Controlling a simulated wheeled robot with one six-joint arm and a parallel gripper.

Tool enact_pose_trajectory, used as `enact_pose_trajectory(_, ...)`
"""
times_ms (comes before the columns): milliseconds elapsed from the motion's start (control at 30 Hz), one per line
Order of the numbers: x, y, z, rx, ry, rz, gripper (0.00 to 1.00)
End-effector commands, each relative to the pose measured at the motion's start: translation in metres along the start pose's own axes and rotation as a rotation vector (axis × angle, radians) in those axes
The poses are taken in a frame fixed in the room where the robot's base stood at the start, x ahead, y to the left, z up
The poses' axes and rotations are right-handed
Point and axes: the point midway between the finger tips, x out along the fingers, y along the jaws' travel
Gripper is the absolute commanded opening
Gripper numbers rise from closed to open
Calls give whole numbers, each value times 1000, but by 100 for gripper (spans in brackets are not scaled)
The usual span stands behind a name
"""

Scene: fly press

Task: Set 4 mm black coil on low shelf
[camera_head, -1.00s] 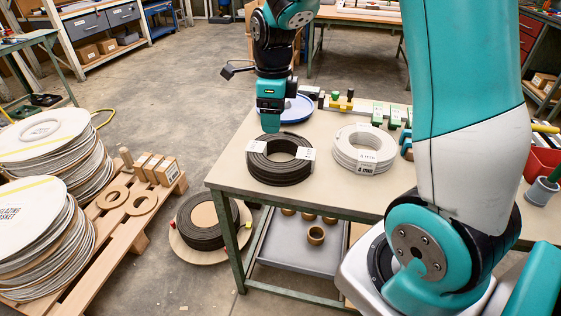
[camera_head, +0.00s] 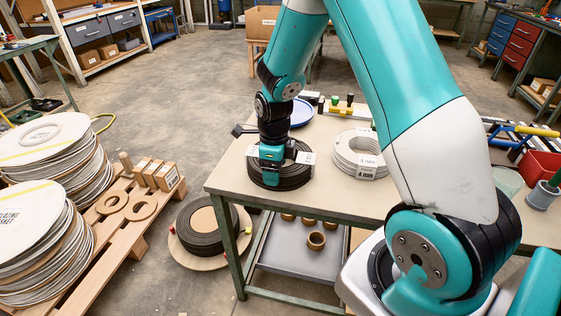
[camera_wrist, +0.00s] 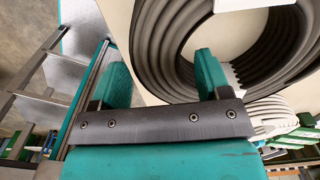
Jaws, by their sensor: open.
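A black coil (camera_head: 282,180) with white label tags lies flat on the bench top (camera_head: 228,178); its size marking is too small to read. My gripper (camera_head: 271,172) is open and lowered over the coil's near-left side. In the wrist view my gripper (camera_wrist: 162,75) has its teal fingers apart. Under the bench, low down, is a grey tray-like surface (camera_head: 290,260) holding several brown rings.
Another dark coil (camera_head: 196,240) lies on a round board on the floor. A pallet (camera_head: 105,243) with stacked discs (camera_head: 35,250) is at left.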

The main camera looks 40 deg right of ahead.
Motion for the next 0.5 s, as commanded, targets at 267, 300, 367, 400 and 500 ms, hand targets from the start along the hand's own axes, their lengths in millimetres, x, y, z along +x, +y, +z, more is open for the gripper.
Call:
enact_pose_trajectory(267, 33, 2, 1, 0, 0, 0, 70)
enact_pose_trajectory(300, 34, 2, 1, 0, 0, 0, 70)
enact_pose_trajectory(367, 34, 1, 1, 0, 0, 0, 70)
enact_pose_trajectory(400, 34, 1, 1, 0, 0, 0, 70)
enact_pose_trajectory(500, 34, 1, 1, 0, 0, 0, 65)
